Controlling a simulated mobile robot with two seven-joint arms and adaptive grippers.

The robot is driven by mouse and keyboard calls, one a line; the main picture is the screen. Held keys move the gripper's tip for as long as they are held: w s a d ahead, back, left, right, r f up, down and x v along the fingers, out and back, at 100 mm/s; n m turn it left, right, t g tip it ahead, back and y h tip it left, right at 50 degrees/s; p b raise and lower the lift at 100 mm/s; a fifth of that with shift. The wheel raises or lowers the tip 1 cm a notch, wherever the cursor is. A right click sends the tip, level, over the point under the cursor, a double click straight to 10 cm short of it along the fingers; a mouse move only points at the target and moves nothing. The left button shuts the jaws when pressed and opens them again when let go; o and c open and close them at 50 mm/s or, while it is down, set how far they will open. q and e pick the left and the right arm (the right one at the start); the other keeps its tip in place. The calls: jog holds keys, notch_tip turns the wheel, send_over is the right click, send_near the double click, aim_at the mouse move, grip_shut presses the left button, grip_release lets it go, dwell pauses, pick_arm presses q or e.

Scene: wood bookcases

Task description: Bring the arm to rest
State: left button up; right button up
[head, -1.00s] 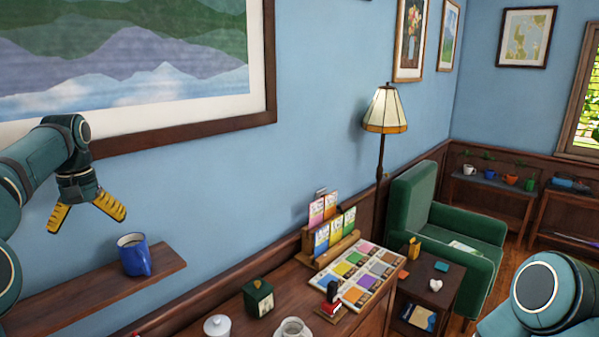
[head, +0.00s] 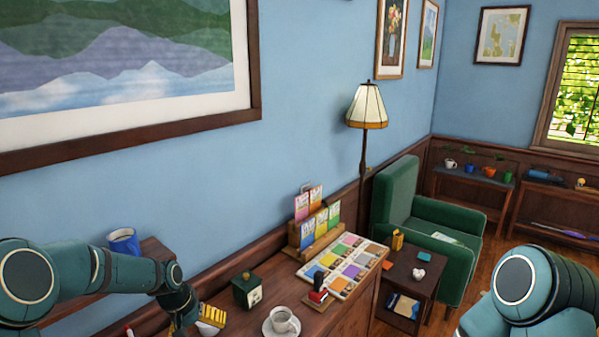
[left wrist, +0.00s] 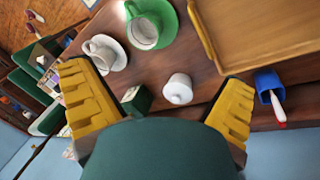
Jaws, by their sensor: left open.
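My left arm comes in from the left in the head view and reaches low over the wooden cabinet top. My left gripper (head: 205,318) is at the bottom of that view, partly hidden by its own wrist, with a yellow finger showing. In the left wrist view its two yellow fingers (left wrist: 157,95) are spread wide with nothing held between them. Beyond them lie a white lidded pot (left wrist: 178,88) and a dark green box (left wrist: 136,100). My right arm shows at the lower right in the head view; its gripper is out of view.
The cabinet holds a green box (head: 246,289), a white cup (head: 281,319) and colour cards (head: 345,263). A wooden tray (left wrist: 213,40) and a green cup (left wrist: 145,30) show in the wrist view.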

pick_arm(q)
jog(key=s+d+f+h, duration=0.1)
jog(key=s+d+f, duration=1.1)
jog(key=s, duration=0.5)
jog(key=s+d+f, duration=0.1)
jog(key=s+d, duration=0.2)
jog(key=s, duration=0.3)
notch_tip(320, 180, down, 13)
jog(key=b, duration=1.1)
jog(key=shift+s, duration=0.4)
